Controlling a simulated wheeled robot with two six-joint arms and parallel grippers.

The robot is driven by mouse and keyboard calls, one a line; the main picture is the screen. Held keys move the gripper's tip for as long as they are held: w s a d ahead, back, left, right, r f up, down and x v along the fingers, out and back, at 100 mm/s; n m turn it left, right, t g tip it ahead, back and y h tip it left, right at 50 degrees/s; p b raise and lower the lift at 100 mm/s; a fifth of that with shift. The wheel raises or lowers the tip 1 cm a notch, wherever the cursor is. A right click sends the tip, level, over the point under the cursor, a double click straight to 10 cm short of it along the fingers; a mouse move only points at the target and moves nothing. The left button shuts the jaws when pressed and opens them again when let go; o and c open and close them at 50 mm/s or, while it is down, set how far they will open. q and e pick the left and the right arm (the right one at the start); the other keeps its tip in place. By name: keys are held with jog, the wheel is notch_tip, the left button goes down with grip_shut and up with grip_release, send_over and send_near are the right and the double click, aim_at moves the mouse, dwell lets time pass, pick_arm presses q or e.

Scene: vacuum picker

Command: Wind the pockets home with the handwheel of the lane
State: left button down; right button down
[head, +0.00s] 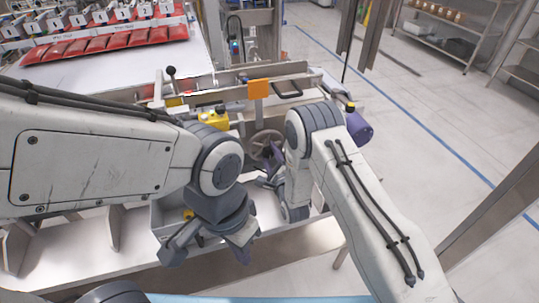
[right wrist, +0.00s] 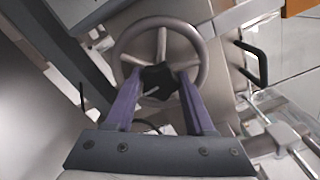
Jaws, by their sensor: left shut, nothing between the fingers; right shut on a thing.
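The grey handwheel (right wrist: 203,55) with spokes fills the upper middle of the right wrist view. A dark lobed knob (right wrist: 160,80) shows in front of its centre. My right gripper (right wrist: 158,88) has its purple fingers shut on this knob. In the head view the handwheel (head: 266,141) sits on the front of the lane (head: 235,92), partly hidden by my right wrist and gripper (head: 268,181). My left gripper (head: 208,254) is shut and empty, hanging low in front of the lane, away from the wheel. The pockets cannot be made out clearly.
Red packs (head: 105,42) with numbered cards lie on a white table at the back left. An orange plate (head: 258,88), a black handle (head: 287,89) and a yellow part (head: 213,119) are on or near the lane. Open floor (head: 440,120) lies to the right.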

jog(key=n+b, duration=0.2)
jog(key=n, duration=0.3)
jog(key=shift+f+b, duration=0.15)
jog(key=shift+b, duration=0.2)
jog(key=n+b, duration=0.2)
jog(key=n, duration=0.2)
jog(key=shift+n, duration=0.4)
jog(key=n+b, duration=0.3)
jog(key=n, duration=0.2)
jog(key=n+b, duration=0.3)
jog(key=n, duration=0.2)
jog(key=shift+a, duration=0.1)
jog(key=n+b, duration=0.2)
jog(key=n, duration=0.2)
jog(key=shift+n+b, duration=0.3)
jog(key=n+b, duration=0.2)
jog(key=n, duration=0.1)
jog(key=shift+n, duration=0.3)
jog(key=n+b, duration=0.2)
jog(key=n, duration=0.2)
jog(key=shift+n+b, duration=0.6)
jog(key=shift+n, duration=1)
